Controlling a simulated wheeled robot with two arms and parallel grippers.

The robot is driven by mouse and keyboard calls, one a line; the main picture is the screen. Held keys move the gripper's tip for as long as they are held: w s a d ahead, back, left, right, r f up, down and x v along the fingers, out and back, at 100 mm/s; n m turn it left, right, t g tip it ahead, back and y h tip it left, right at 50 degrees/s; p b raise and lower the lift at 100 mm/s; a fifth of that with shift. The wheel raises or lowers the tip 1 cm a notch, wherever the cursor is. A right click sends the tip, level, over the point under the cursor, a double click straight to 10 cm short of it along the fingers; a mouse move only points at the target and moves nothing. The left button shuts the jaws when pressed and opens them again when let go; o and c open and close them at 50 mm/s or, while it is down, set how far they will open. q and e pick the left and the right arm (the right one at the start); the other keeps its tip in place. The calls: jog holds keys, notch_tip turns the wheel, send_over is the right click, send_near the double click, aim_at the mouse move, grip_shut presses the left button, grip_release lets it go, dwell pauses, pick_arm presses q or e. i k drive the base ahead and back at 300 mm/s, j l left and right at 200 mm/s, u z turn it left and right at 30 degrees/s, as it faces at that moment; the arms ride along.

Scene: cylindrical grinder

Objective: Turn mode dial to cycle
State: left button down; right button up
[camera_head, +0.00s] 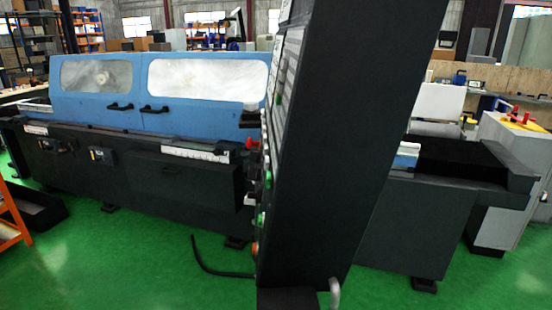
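The tall dark control panel (335,150) stands in the centre, and I see its front face nearly edge-on, turned to the left. Along that face are a red knob (253,143), a green button (261,220) and an orange-red button (255,248). Several small dark controls sit between them. The mode dial cannot be told apart from the other controls at this steep angle, and its setting cannot be read. I make out neither of my grippers in the head view.
The grinder (130,180), with blue window doors (205,85), fills the left behind the panel. Its dark bed continues to the right (460,160).

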aim_at(254, 157)
jog(key=j, duration=0.7)
jog(key=i+l+u, duration=0.1)
jog(key=u, duration=2.2)
jog(key=i+l+z, duration=0.2)
jog(key=l+z, duration=0.35)
jog(key=z, duration=0.65)
